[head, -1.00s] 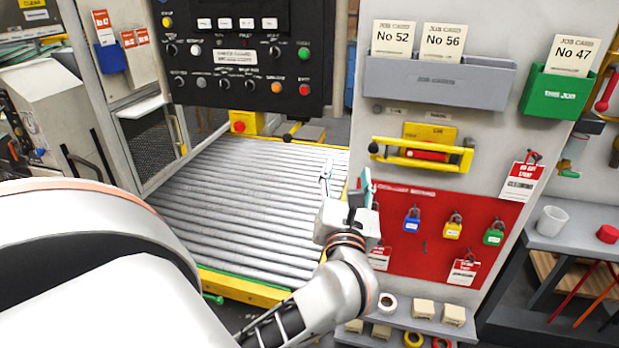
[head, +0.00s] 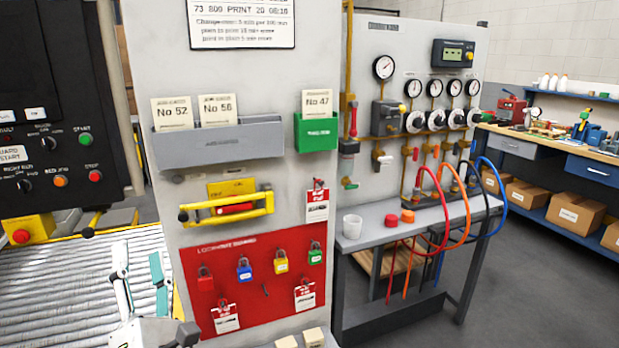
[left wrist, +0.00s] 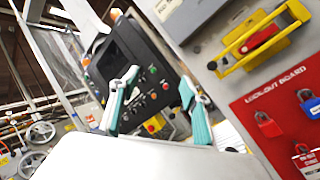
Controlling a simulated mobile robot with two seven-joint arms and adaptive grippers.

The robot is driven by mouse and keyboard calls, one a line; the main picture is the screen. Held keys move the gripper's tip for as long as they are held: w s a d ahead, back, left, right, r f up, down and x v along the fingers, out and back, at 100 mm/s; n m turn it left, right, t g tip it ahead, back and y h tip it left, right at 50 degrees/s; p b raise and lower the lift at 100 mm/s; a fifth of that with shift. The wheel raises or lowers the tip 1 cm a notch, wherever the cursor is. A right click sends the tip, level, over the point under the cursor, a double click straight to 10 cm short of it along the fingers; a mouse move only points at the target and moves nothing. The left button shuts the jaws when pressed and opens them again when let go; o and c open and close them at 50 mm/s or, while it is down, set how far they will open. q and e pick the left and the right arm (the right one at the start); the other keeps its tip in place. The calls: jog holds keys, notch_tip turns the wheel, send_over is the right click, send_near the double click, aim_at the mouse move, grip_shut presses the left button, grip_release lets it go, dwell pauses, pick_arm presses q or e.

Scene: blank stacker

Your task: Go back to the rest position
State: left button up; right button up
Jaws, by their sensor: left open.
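My left gripper (head: 140,280) is at the lower left of the head view, over the roller conveyor (head: 65,285) and left of the red lockout board (head: 262,315). Its two fingers, with teal pads, stand apart with nothing between them. The same gripper (left wrist: 158,105) shows in the left wrist view, its fingers apart and pointing up in the picture. The black control panel (left wrist: 150,85) shows behind them. My right gripper is not in view.
The panel with the grey card holder (head: 220,144), green card holder (head: 318,133) and yellow-handled bar (head: 227,207) stands right of the gripper. A small bench (head: 400,232) with hoses is farther right. Open floor (head: 520,290) lies at the lower right.

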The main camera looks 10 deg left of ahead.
pick_arm(q)
jog(key=s+d+f+m+h, duration=0.1)
jog(key=d+f+m+h, duration=1.5)
jog(key=m, duration=0.9)
jog(key=s+f+m+g, duration=0.3)
jog(key=s+f, duration=0.1)
jog(key=f, duration=0.6)
jog(key=s+a+f+m+g, duration=0.1)
jog(key=s+f+m+g, duration=0.2)
jog(key=f, duration=0.7)
jog(key=s+a+f+m+g, duration=0.1)
jog(key=s+f+m+g, duration=0.2)
jog(key=f, duration=0.7)
jog(key=s+m, duration=0.2)
jog(key=s, duration=0.2)
jog(key=shift+a+g+p, duration=0.25)
jog(key=shift+g+p, duration=0.05)
jog(key=shift+p, duration=0.1)
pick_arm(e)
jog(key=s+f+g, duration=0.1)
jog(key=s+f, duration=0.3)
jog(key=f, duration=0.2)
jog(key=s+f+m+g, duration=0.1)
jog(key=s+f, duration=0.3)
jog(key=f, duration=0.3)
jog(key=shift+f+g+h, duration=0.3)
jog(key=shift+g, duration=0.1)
